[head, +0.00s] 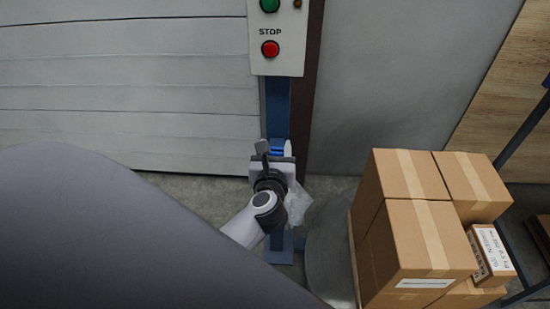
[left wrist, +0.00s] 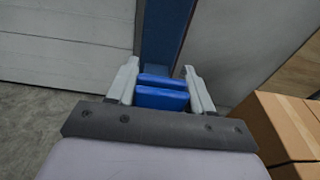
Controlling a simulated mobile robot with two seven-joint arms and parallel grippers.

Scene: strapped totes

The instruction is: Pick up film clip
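A blue clip (head: 277,151) is in front of the blue post at the middle of the head view. In the left wrist view it shows as two stacked blue blocks (left wrist: 160,99). My left gripper (head: 275,149) is at the clip, with one pale finger on each side of it. In the left wrist view these fingers (left wrist: 161,72) stand apart with the blue blocks between them. Little or no gap shows, and I cannot tell whether they press on the clip. A crumpled translucent film (head: 298,203) hangs right beside the left gripper. My right gripper is not in view.
The blue post (head: 277,110) carries a panel with a red STOP button (head: 270,49) above the gripper. Stacked cardboard boxes (head: 425,235) stand at the right. A grey shutter (head: 120,90) is behind at the left.

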